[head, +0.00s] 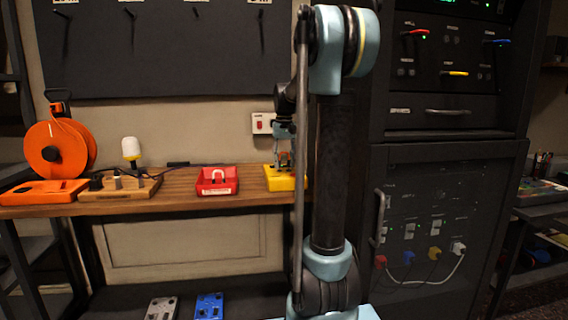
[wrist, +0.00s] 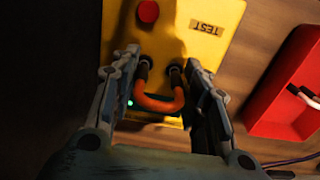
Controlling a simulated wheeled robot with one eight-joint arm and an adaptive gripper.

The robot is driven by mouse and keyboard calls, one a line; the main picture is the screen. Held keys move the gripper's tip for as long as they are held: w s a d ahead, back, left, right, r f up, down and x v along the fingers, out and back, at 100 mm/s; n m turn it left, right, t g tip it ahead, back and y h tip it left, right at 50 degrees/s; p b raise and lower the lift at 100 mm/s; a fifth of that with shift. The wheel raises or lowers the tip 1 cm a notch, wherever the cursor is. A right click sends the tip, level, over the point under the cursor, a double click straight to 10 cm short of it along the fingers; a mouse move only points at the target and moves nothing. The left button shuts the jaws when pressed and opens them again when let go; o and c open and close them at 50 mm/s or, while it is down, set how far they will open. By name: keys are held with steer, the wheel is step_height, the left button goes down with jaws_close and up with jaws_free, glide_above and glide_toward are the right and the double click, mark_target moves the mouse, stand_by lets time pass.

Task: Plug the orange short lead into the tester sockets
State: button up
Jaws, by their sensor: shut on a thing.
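The orange short lead (wrist: 160,104) is a U-shaped loop with two dark plug ends, seen in the wrist view. My gripper (wrist: 161,68) is shut on it, one finger on each side. The yellow tester (wrist: 212,50) lies beneath, with a red button (wrist: 148,11) and a TEST label. The lead's dark ends meet the tester's face at the two sockets; how deep they sit is hidden. A small green light (wrist: 130,103) glows beside the left finger. In the head view the tester (head: 287,184) is at the bench's right end, partly behind my arm.
A red tray (head: 217,189) with a white lead is left of the tester on the wooden bench (head: 185,198). Further left are a wooden block with plugs (head: 120,190), a white lamp (head: 131,148) and an orange reel (head: 58,148). A dark rack (head: 450,150) stands right.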

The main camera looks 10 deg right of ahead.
steer(key=shift+f, duration=0.5)
stand_by(0.3)
steer(key=o, duration=1.5)
steer(key=shift+c, duration=0.2)
steer(key=shift+r, duration=0.1)
step_height(320, 180, up, 12)
steer(key=shift+f, duration=0.2)
steer(key=s+f+t, duration=0.2)
steer(key=s+f, duration=2.8)
steer(key=s, duration=0.4)
steer(key=shift+s, duration=0.15)
